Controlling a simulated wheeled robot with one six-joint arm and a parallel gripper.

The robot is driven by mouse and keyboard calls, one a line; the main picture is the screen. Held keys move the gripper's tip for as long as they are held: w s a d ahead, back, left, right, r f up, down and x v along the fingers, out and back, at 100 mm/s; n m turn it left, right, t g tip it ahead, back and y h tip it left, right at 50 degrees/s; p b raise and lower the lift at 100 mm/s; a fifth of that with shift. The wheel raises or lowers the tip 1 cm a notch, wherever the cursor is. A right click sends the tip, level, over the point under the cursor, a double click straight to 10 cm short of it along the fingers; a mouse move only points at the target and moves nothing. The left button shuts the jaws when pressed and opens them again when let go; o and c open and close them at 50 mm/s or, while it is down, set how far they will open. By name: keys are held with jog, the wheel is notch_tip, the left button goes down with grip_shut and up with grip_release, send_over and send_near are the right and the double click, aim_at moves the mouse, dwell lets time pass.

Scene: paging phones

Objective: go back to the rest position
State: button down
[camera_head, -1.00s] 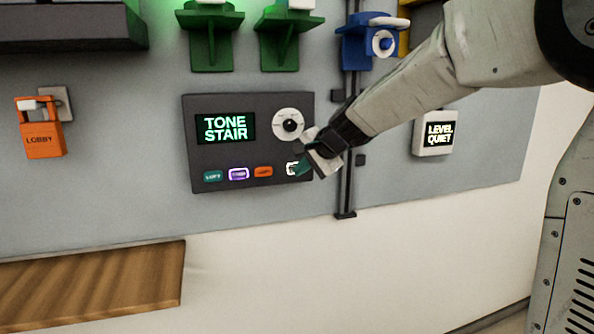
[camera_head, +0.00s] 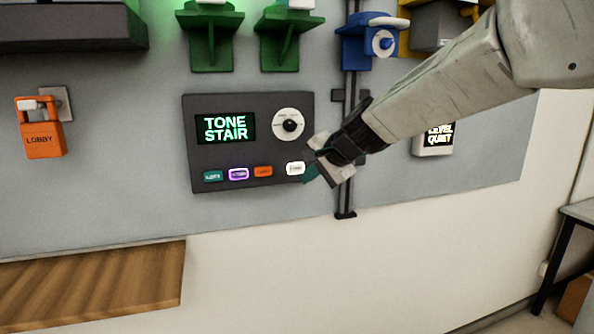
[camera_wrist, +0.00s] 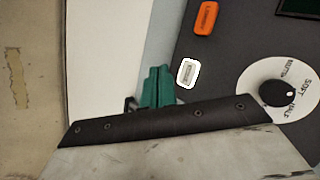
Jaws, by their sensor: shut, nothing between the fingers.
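My gripper (camera_head: 312,172) is shut and empty, with teal fingertips. In the head view it is just right of the dark control panel (camera_head: 250,108), beside its white button (camera_head: 295,168). In the wrist view the closed teal fingers (camera_wrist: 158,86) are next to the white button (camera_wrist: 187,73), with a gap between them. The panel screen (camera_head: 226,128) reads "TONE STAIR". A round dial (camera_head: 289,125) with a black knob is at the panel's right. A purple button (camera_head: 239,174) has a bright outline.
An orange box (camera_head: 44,139) marked "LOBBY" hangs at left. Green holders (camera_head: 212,40) and a blue one (camera_head: 360,48) are above. A wooden shelf (camera_head: 95,290) is at lower left, and a table (camera_head: 577,215) is at right.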

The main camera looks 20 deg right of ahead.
jog(key=shift+s, duration=0.55)
